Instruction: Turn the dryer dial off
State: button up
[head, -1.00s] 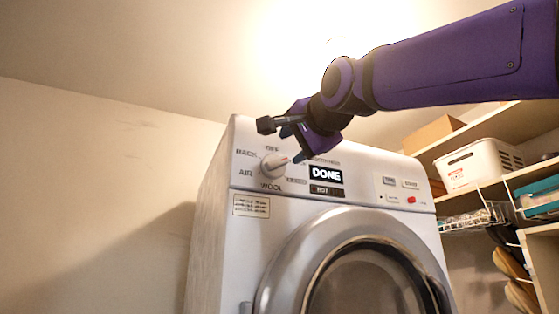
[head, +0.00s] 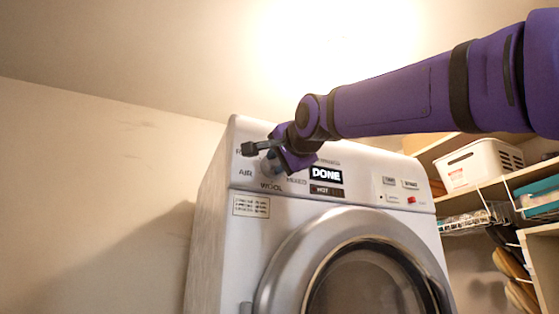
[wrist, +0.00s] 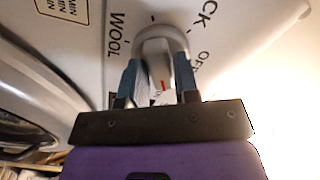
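The dryer dial (wrist: 157,62) is a round grey-white knob with a raised grip and a red mark, on the upper left of the dryer's front. In the wrist view its grip sits between the two blue fingers of my gripper (wrist: 158,75). The fingers are apart, one on each side of the grip; whether they touch it is hard to see. WOOL and part of OFF show on the panel around the dial. In the head view my gripper (head: 270,158) is at the dial and hides most of it. The white dryer (head: 215,215) has a display reading DONE.
The dryer's round door (head: 285,255) is below the panel. Buttons and a red light (head: 411,199) are at the panel's right. Shelves at the right hold a white basket (head: 480,163) and a teal bin (head: 540,197). A bare wall (head: 90,190) is on the left.

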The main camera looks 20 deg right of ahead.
grip_shut()
jog(key=shift+n, duration=0.3)
jog(key=n, duration=0.5)
jog(key=shift+n, duration=0.3)
jog(key=n, duration=0.5)
jog(key=shift+f, duration=0.1)
jog(key=shift+n, duration=0.4)
jog(key=shift+o, duration=2.3)
grip_release()
